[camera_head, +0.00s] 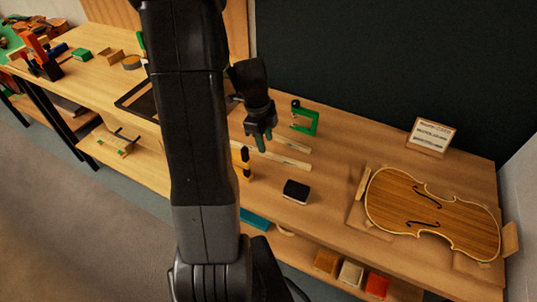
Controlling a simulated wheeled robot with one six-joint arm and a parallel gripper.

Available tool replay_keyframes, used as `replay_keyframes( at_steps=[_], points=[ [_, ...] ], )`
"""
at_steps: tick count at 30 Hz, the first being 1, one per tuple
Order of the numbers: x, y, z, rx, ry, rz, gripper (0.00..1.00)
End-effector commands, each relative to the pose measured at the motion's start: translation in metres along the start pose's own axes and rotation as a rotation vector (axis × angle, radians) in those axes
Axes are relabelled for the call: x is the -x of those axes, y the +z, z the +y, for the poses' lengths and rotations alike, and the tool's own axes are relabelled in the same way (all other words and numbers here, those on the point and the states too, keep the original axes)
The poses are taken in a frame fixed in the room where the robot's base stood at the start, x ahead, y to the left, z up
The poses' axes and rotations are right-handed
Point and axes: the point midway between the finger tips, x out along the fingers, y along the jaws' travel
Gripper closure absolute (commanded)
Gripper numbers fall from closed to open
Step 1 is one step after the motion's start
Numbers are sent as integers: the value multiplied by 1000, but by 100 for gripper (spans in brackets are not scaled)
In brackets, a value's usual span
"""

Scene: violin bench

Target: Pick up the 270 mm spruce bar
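Two pale wooden bars lie on the bench near my gripper. The nearer bar (285,159) runs out to the right from below the fingers, its left part hidden behind my arm and gripper. The farther bar (292,144) lies behind it, roughly parallel. Which one is the 270 mm spruce bar I cannot tell. Contact and finger opening are too small to judge.
A green clamp (305,120) stands behind the bars. My arm hides the bench's middle-left.

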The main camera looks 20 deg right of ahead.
Motion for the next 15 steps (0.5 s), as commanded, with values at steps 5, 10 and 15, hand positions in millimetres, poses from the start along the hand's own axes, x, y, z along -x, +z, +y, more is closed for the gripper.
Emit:
replay_keyframes(
  at_steps=[5, 10, 15],
  points=[
    [-27, -4, 3, -1, 7, 2, 62],
    [-42, -4, 3, -1, 4, 2, 62],
    [-45, -4, 2, -1, 2, 1, 62]
  ],
)
